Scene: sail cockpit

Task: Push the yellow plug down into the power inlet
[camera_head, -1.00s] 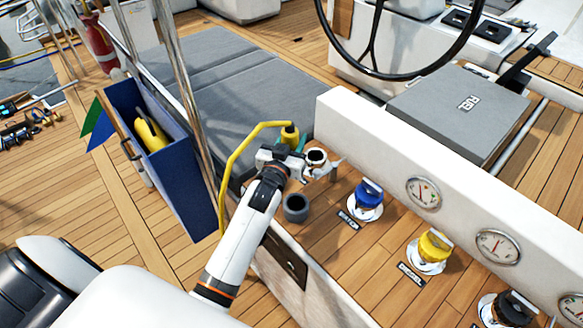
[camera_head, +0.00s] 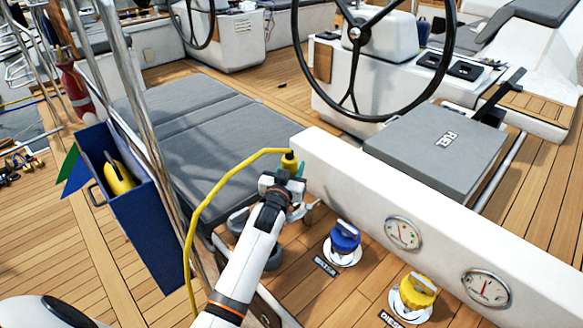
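The yellow plug (camera_head: 289,161) stands roughly upright at the teal fingertips of my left gripper (camera_head: 287,174), which looks shut on it. Its yellow cable (camera_head: 208,195) arches left and hangs down past the blue bin. The power inlet looks to be the dark grey round socket (camera_head: 272,257) in the wooden deck, mostly hidden behind my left arm. A grey round part (camera_head: 238,220), perhaps its lid, shows left of the arm. The plug is above the deck, apart from the socket in the picture. My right gripper is not in view.
A blue cap (camera_head: 345,236) and a yellow cap (camera_head: 413,292) sit on the deck to the right. A white coaming (camera_head: 350,180) with gauges runs behind them. Steel posts (camera_head: 140,100) and the blue bin (camera_head: 135,220) stand at left. Grey cushions (camera_head: 215,130) lie beyond.

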